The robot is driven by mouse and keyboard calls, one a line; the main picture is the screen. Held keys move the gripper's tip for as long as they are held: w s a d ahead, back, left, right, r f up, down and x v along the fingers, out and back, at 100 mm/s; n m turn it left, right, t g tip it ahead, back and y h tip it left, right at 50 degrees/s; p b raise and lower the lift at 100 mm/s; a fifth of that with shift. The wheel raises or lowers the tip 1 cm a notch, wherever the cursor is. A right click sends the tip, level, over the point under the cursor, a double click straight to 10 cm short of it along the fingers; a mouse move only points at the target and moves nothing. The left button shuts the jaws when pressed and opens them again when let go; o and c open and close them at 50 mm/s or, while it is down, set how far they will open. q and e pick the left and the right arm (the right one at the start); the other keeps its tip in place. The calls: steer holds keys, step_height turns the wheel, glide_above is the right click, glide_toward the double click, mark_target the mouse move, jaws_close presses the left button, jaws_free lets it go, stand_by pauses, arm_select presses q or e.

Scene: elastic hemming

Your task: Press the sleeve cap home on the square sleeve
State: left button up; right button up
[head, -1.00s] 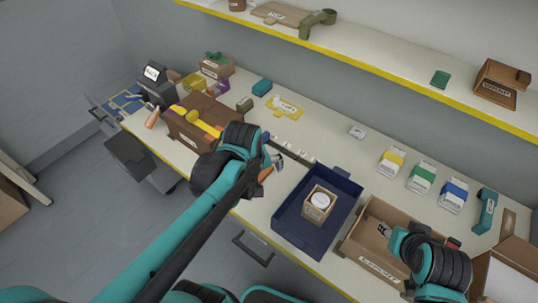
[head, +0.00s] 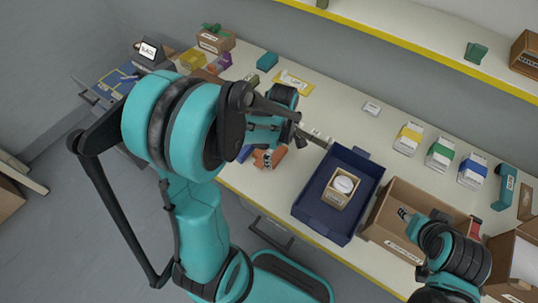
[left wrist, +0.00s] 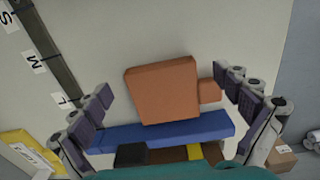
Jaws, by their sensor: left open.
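My left gripper (left wrist: 163,92) is open in the left wrist view, its padded fingers on either side of an orange block (left wrist: 162,90) with a small side nub. A blue bar (left wrist: 165,137) lies across, below the block in the picture. I cannot tell whether these are the sleeve cap and square sleeve, or whether the fingers touch them. In the head view the orange piece (head: 268,159) shows by the bench's front edge, partly hidden by my left arm. My right gripper (head: 405,215) is over an open cardboard box (head: 375,222); its jaw opening is unclear.
A dark blue tray (head: 312,203) holds a small brown box (head: 333,200) with a round white piece (head: 344,184). A dark marked strip (left wrist: 45,55) lies on the bench beside the orange block. Yellow, green and blue labelled packs stand at the back right. The bench behind the tray is mostly clear.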

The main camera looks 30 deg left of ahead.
arm_select(q)
steer(key=shift+f, duration=0.6)
steer(key=c, duration=1)
steer(key=shift+r, duration=0.2)
steer(key=shift+r, duration=0.3)
steer(key=r, duration=0.1)
steer(key=r+p, duration=0.2)
steer(key=r, duration=0.1)
steer(key=shift+w+d, duration=0.1)
steer(key=shift+d, duration=0.15)
steer(key=w+d+r+p, duration=0.2)
steer(key=d+r, duration=0.4)
steer(key=d, duration=0.5)
steer(key=shift+p, duration=0.45)
